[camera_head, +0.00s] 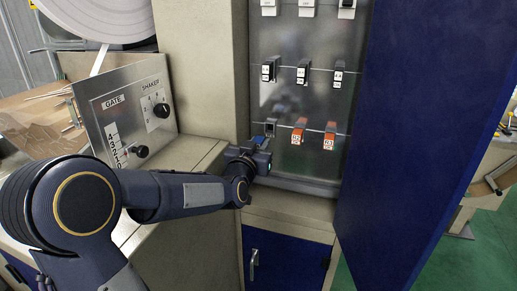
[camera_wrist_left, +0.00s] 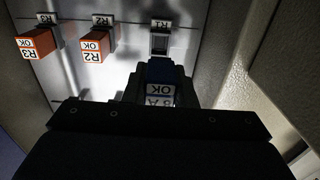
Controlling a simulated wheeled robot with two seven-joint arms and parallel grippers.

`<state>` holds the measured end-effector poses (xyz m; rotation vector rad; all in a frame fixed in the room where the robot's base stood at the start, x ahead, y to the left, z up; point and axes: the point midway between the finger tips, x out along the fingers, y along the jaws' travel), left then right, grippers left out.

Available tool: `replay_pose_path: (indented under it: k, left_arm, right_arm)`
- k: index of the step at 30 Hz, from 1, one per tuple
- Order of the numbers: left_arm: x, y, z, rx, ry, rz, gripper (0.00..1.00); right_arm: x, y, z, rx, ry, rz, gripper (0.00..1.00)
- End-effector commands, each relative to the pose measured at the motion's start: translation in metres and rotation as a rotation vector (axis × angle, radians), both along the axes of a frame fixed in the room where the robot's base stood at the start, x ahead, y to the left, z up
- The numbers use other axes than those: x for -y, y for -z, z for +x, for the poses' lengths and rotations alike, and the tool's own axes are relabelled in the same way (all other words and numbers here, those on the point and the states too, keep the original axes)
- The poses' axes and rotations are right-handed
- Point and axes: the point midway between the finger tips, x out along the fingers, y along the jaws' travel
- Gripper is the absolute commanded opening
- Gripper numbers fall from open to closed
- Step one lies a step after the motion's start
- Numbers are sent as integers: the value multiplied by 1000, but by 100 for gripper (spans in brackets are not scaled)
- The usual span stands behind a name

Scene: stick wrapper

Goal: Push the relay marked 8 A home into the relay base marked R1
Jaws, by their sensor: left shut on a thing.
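My left gripper (camera_head: 260,148) is shut on a blue relay with a white label reading 8 A OK (camera_wrist_left: 160,92), upside down in the left wrist view. In the head view the blue relay (camera_head: 258,140) shows just beyond the fingers. The relay base marked R1 (camera_wrist_left: 160,42) is empty, with a dark opening, right in front of the relay's far end. It also shows in the head view (camera_head: 271,127). I cannot tell whether the relay touches the base; its front end is partly hidden. My right gripper is not in view.
Orange relays sit in bases R2 (camera_head: 299,132) and R3 (camera_head: 329,137), right of R1. Rows of black and white devices (camera_head: 303,72) are above. The blue cabinet door (camera_head: 420,110) stands open at right. The cabinet's side wall (camera_wrist_left: 228,55) is close beside the gripper.

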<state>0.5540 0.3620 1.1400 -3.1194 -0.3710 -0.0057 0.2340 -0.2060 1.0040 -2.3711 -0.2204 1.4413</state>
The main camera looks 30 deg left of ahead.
Motion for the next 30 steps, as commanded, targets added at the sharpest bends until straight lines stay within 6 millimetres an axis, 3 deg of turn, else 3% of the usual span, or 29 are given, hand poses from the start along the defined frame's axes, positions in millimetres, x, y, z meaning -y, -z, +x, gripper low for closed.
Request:
replay_pose_path:
  k: [12,30]
  left_arm:
    - [0,2,1,-2,-1,0,2]
    - [-12,1,50,-3,0,0,2]
  right_arm:
    - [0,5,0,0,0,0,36]
    - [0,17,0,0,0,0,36]
